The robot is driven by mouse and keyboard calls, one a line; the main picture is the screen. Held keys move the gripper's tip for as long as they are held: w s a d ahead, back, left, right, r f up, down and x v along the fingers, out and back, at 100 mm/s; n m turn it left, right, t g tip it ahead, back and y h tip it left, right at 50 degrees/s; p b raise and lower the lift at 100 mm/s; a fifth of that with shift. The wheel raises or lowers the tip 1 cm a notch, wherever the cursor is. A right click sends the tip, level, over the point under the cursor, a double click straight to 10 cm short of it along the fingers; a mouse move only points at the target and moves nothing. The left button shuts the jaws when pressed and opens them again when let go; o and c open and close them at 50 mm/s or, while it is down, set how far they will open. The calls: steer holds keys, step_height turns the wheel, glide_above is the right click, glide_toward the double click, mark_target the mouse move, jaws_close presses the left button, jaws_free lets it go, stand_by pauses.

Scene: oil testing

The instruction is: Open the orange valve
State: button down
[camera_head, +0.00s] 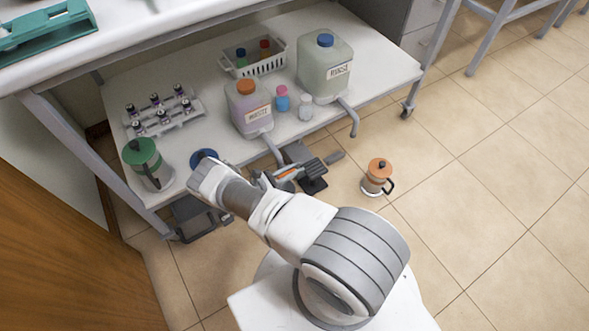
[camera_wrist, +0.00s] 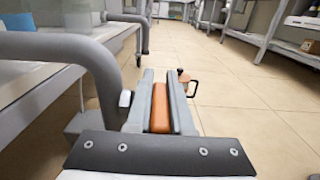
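The orange valve (camera_wrist: 160,108) shows in the wrist view as an orange bar between the two grey fingers of my gripper (camera_wrist: 165,85). The fingers lie close along both its sides. In the head view the orange valve (camera_head: 287,174) is a small orange strip at my gripper (camera_head: 313,176), just below the drain pipe (camera_head: 272,150) of the orange-capped jug (camera_head: 249,108). That grey pipe (camera_wrist: 95,65) bends down at the left of the wrist view. Its lower end and the valve's joint to it are partly hidden.
An orange-lidded pot (camera_head: 378,176) stands on the floor right of my gripper. The lower shelf (camera_head: 205,85) holds a blue-capped jug (camera_head: 325,68), a vial rack (camera_head: 163,112), a white basket (camera_head: 253,60) and a green-lidded pot (camera_head: 147,164). The tiled floor at right is clear.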

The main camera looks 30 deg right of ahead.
steer(key=shift+s+f+h, duration=0.15)
steer(key=shift+h, duration=0.15)
stand_by(0.4)
steer(key=shift+a+r+h, duration=0.1)
steer(key=shift+r+h, duration=0.15)
steer(key=shift+h, duration=0.15)
steer(key=c, duration=1.1)
jaws_free()
steer(key=shift+r, duration=0.1)
